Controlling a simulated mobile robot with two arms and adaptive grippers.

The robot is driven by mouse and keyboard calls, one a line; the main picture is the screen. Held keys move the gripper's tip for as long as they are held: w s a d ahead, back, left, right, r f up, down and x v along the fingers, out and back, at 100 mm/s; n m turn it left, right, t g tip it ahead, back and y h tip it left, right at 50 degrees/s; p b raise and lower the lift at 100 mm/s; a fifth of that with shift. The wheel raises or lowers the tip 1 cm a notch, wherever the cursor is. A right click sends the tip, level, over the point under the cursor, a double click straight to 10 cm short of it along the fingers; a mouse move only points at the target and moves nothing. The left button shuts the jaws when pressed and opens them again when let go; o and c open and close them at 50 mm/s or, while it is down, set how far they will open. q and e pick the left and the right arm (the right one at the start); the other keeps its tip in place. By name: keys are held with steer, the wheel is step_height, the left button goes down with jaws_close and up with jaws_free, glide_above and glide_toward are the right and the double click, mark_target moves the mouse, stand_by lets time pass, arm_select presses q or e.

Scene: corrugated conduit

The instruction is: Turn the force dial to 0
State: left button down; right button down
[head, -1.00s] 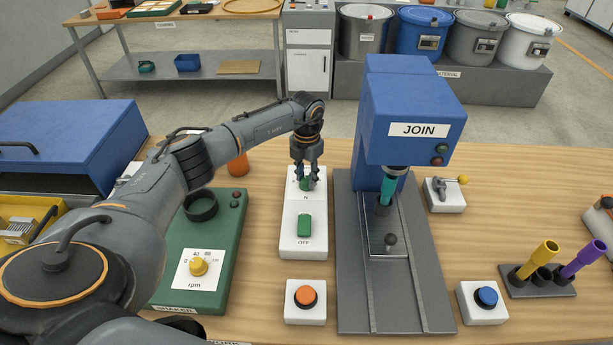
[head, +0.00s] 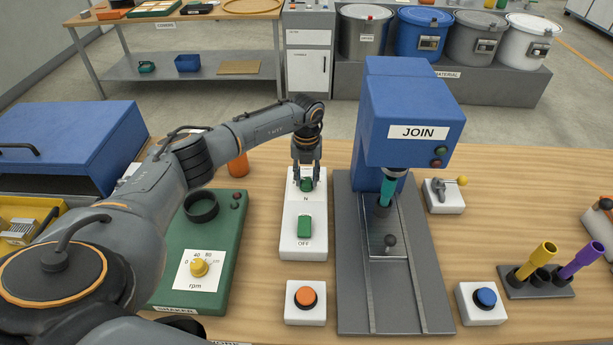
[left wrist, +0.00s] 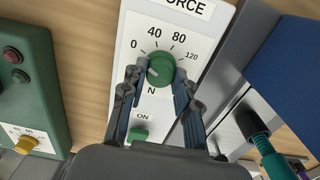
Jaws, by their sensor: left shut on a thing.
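The force dial is a green round knob (left wrist: 161,69) on a white panel (left wrist: 187,22) with marks 0, 40, 80 and 120 and an N below. In the left wrist view a pale pointer mark on the knob faces left, near the 0 side; its exact reading is hard to tell. My left gripper (left wrist: 158,84) has a finger on each side of the knob and is shut on it. In the head view the left gripper (head: 306,184) points down over the dial (head: 307,185) and partly hides it. My right gripper is not in view.
A green ON/OFF switch (head: 304,226) sits below the dial. The blue JOIN press (head: 412,105) stands close on the right, the green shaker (head: 228,235) on the left. An orange button (head: 306,296) lies in front.

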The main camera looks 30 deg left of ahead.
mark_target(306, 180)
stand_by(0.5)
arm_select(q)
steer(key=c, duration=1)
jaws_free()
step_height(306, 180, up, 12)
